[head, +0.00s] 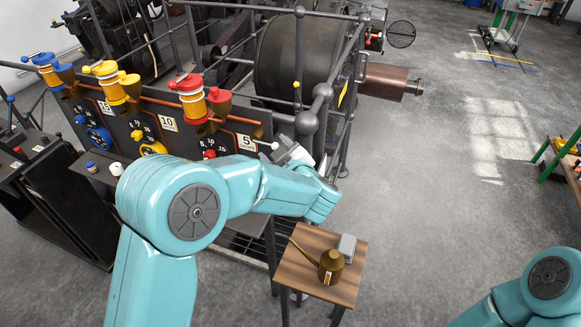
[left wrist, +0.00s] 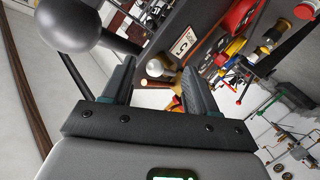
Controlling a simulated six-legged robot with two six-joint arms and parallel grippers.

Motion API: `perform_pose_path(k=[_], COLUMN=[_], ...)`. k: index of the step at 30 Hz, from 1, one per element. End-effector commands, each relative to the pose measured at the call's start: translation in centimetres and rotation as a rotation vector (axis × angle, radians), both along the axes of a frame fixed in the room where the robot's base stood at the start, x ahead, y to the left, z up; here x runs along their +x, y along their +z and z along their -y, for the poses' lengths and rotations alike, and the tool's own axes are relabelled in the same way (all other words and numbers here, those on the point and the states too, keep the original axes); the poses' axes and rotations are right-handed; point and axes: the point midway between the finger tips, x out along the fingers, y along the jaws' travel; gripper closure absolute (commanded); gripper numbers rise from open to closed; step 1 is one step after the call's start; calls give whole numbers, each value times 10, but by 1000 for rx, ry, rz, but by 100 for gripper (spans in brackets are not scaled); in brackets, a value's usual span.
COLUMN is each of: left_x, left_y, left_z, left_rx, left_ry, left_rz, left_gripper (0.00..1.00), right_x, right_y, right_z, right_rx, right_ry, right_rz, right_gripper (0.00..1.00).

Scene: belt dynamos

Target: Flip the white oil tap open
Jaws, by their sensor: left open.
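The white oil tap shows as a small pale ball knob (head: 274,146) on a short lever at the right end of the dark panel, beside the "5" plate. In the left wrist view a pale ball (left wrist: 155,67) with a brass-coloured part behind it appears between the fingers. My left gripper (head: 284,149) is right next to the knob. In the left wrist view its two dark fingers are apart on either side of the ball, and I cannot tell if either touches. My right gripper is out of view; only part of my right arm shows at the lower right.
A grey ball-topped railing post (head: 307,122) stands close to the right of my left gripper. Blue, yellow and red oilers (head: 191,97) line the panel top. A small wooden table (head: 300,275) holds a brass oil can (head: 331,266) and grey block (head: 347,246).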

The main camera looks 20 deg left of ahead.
Motion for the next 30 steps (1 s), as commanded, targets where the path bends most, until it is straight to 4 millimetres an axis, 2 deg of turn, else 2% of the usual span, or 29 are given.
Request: perform_pose_path(k=[9, 15, 21, 30], left_x=[-64, -94, -105, -106], left_y=[18, 28, 32, 33], left_z=[53, 76, 85, 85], left_rx=[-1, 0, 0, 0], left_ry=[-5, -1, 1, 2], left_rz=[6, 6, 6, 5], left_gripper=[42, 42, 42, 42], right_x=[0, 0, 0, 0], right_y=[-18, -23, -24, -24], right_z=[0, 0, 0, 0], right_rx=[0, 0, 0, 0], right_ry=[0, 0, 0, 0], right_rz=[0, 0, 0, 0], right_gripper=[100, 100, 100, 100])
